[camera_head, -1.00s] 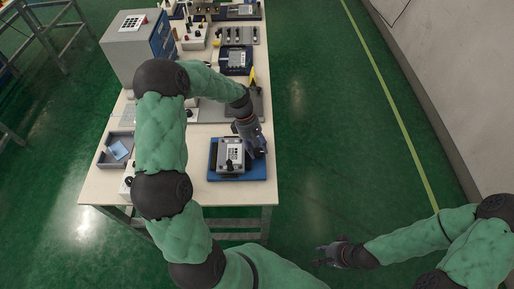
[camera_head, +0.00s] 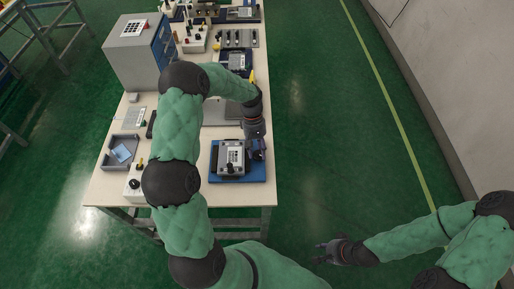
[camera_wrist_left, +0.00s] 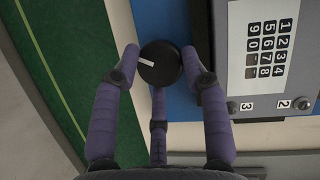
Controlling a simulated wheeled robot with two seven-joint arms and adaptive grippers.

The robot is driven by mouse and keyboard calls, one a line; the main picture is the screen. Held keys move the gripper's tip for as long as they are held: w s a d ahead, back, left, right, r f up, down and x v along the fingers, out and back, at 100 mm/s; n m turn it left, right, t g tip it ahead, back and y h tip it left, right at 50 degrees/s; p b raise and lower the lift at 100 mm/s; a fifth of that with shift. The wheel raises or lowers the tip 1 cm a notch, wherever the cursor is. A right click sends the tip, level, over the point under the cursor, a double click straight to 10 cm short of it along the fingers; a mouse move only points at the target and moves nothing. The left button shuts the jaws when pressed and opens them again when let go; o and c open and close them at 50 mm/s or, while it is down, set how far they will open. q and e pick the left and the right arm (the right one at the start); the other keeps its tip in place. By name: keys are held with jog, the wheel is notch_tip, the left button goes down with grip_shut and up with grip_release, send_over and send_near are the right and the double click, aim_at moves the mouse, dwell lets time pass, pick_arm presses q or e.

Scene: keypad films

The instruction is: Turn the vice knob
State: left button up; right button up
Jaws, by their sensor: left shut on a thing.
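The grey keypad unit (camera_head: 232,155) sits in a dark vice on a blue base (camera_head: 250,174) at the near end of the bench. In the left wrist view, the vice knob (camera_wrist_left: 156,70) is round and black with a white mark pointing left. My left gripper (camera_head: 258,150) is at the right side of the vice. Its purple fingers (camera_wrist_left: 160,72) close around the knob from both sides, with a third finger below. The knob is hidden behind the gripper in the head view. My right gripper (camera_head: 322,253) is empty, open and away from the bench over the floor.
The keypad (camera_wrist_left: 267,50) is beside the knob. A grey tray (camera_head: 121,150) with a blue piece and a small white box with a black knob (camera_head: 134,185) stand left on the bench. A large grey cabinet (camera_head: 133,50) is behind. The floor right of the bench is clear.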

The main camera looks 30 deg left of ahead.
pick_arm(q)
jog(key=m, duration=0.2)
jog(key=m+y+p, duration=0.1)
jog(key=shift+d+m+g, duration=0.25)
jog(key=shift+m+g, duration=0.15)
jog(key=m, duration=0.1)
jog(key=m+y+p, duration=0.1)
jog(key=m, duration=0.1)
jog(key=shift+d+m+g+y, duration=0.1)
jog(key=shift+m+g+y, duration=0.2)
jog(key=m+y, duration=0.1)
jog(key=m, duration=0.3)
jog(key=shift+d+y, duration=0.15)
jog(key=shift+y, duration=0.25)
jog(key=shift+s+d+f+m+y+p, duration=0.1)
jog(key=shift+m+y+p, duration=0.4)
jog(key=shift+m, duration=1.5)
jog(key=o, duration=1.1)
